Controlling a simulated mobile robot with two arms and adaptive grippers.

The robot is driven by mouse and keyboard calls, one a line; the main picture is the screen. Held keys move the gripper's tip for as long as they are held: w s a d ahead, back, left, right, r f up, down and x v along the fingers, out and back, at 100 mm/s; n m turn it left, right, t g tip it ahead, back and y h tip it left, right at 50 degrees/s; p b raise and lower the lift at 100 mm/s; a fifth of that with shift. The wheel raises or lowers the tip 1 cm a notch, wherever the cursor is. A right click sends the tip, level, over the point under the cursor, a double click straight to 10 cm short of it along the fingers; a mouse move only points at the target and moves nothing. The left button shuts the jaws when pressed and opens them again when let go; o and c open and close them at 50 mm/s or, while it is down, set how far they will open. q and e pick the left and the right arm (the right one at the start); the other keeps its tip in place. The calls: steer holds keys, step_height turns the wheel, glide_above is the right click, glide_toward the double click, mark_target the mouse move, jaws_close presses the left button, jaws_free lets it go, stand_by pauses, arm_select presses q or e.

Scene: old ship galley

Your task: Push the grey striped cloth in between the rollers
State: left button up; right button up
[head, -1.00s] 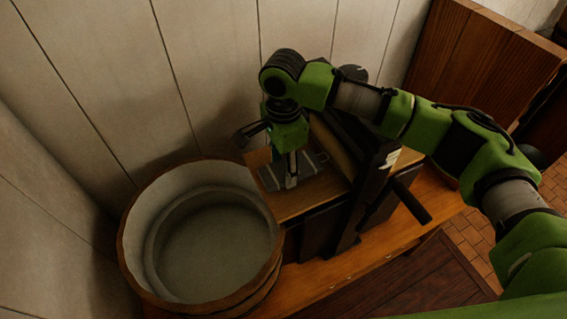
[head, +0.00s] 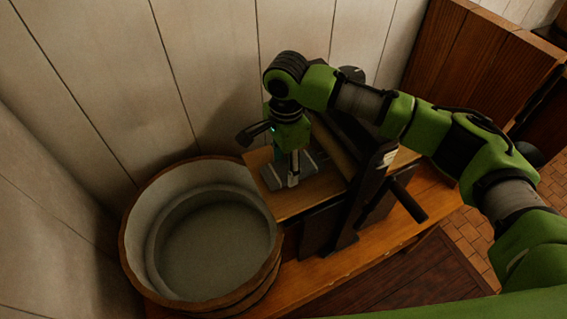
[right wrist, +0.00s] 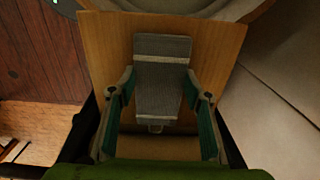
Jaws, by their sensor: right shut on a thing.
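The grey striped cloth (head: 272,178) lies flat on a wooden board (head: 305,202) in front of the wringer. The wringer's pale roller (head: 334,150) shows behind my right gripper in the head view. My right gripper (head: 293,178) points down at the board and is shut on the cloth. In the right wrist view the cloth (right wrist: 161,65) lies lengthwise between the fingers of the gripper (right wrist: 158,88), and its near end reaches close to the roller (right wrist: 160,148). I cannot tell whether it touches the roller. My left gripper is not in view.
A wooden tub (head: 130,238) with a grey inner basin stands left of the board. The wringer's dark frame (head: 327,225) and crank handle (head: 408,200) stand on the right, below my arm. A plank wall (head: 205,70) is close behind.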

steer(key=shift+w+d, duration=0.15)
steer(key=shift+d, duration=0.15)
steer(key=shift+w+d+r+p, duration=0.15)
steer(key=shift+d+p, duration=0.15)
steer(key=shift+p, duration=0.05)
steer(key=shift+w+d, duration=0.1)
steer(key=shift+d, duration=0.2)
steer(key=shift+w+d+p, duration=0.15)
steer(key=shift+d+p, duration=0.2)
steer(key=shift+d, duration=0.1)
steer(key=o, duration=1.3)
steer(key=shift+a+f, duration=0.15)
steer(key=shift+f, duration=0.05)
